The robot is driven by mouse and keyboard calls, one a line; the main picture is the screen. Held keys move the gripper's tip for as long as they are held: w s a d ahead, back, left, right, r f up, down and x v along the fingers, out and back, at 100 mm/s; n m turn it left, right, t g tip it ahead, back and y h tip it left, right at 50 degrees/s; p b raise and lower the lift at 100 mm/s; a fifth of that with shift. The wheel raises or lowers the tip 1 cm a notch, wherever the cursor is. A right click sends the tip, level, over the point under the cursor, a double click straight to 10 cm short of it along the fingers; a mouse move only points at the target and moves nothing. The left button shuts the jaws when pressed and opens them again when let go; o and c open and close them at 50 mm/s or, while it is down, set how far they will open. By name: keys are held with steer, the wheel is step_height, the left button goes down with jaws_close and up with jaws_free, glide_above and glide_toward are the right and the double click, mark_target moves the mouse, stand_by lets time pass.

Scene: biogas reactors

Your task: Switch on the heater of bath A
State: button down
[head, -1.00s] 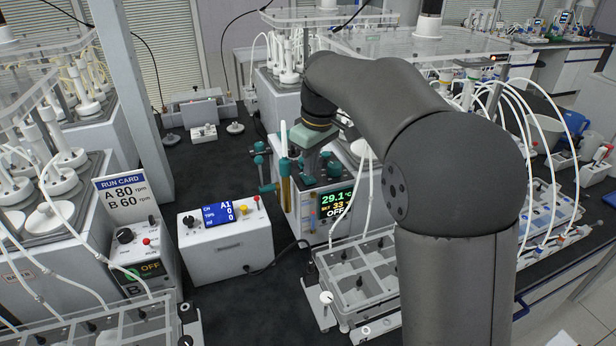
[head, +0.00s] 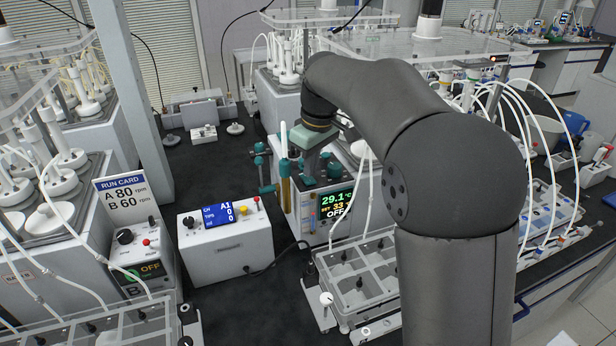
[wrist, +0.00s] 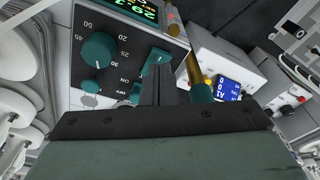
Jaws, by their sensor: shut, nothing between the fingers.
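The heater unit of bath A shows in the head view with its display (head: 337,205) reading 29.1 °C, set 33 and OFF. In the wrist view its dark panel holds a teal dial (wrist: 98,50) with a number scale and, beside it, ON and OFF labels. A small teal part (wrist: 135,92) sits by the OFF label. Another teal part (wrist: 160,54) shows at the fingertips. My gripper (wrist: 161,70) is shut and empty, pointing at the panel. Whether it touches is unclear. In the head view, my gripper (head: 312,165) is at the unit's top, partly hidden.
A brass-coloured post with teal ends (head: 285,190) stands close beside my gripper. A white dosing box (head: 222,240) is to the left, with a controller reading OFF (head: 150,269) farther left. A rack of compartments (head: 350,285) lies in front.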

mark_target(311, 181)
steer(key=shift+f+b, duration=0.6)
steer(key=shift+f, duration=0.25)
stand_by(1.0)
step_height(311, 181, up, 7)
steer(key=p, duration=0.6)
stand_by(0.5)
steer(key=s+d+f+m, duration=0.3)
steer(key=s+d+f, duration=0.1)
steer(key=s, duration=0.6)
steer(key=s+d+f+m+h, duration=0.1)
steer(key=s+d+f+m, duration=0.3)
steer(key=s, duration=0.6)
steer(key=s+d+f+m+b, duration=0.1)
steer(key=s+d+f+m, duration=0.2)
steer(key=s+d, duration=0.5)
steer(key=shift+s+f+m, duration=0.3)
steer(key=shift+s+f, duration=0.3)
steer(key=shift+s, duration=0.65)
